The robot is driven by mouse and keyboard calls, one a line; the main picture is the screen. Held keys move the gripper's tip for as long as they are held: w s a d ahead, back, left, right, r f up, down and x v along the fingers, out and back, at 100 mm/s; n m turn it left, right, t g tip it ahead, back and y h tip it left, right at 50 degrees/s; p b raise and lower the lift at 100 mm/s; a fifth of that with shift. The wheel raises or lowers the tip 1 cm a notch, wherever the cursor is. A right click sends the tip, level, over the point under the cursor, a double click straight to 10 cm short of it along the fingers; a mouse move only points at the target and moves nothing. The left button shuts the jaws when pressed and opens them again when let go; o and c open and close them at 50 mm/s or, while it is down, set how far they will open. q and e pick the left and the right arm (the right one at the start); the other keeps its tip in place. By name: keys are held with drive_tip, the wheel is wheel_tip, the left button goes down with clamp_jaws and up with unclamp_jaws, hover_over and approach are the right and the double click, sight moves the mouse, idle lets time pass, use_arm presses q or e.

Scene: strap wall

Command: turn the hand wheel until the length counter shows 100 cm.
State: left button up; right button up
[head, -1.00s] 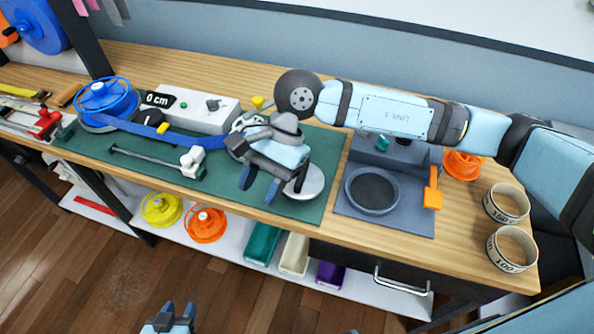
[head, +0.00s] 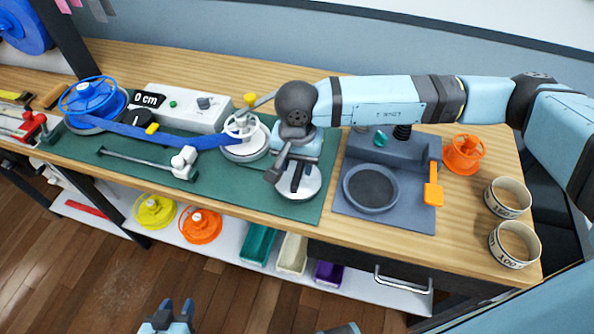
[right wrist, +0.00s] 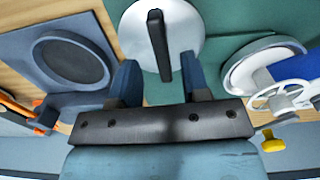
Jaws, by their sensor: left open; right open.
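The length counter (head: 149,100) on the white box reads 0 cm. A pale round disc (head: 298,190) with a dark upright bar, apparently the hand wheel, lies at the green mat's right end. It also shows in the right wrist view (right wrist: 135,40), its bar between my finger directions. My right gripper (head: 287,178) is open above the disc and hides part of it; contact with the bar cannot be told. A blue strap (head: 175,136) runs from the blue reel (head: 94,97) to a white spoked spool (head: 243,135). My left gripper (head: 167,318) is open at the bottom edge, away from the bench.
A yellow-tipped lever (head: 250,98) stands beside the spool, close to my right gripper. A grey station with a round dish (head: 370,190) and an orange lever (head: 433,190) lies to the right. An orange reel (head: 463,154) and two tape rolls (head: 508,197) stand further right.

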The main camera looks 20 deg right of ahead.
sight(297, 174)
drive_tip(key=shift+f, duration=2.05)
clamp_jaws()
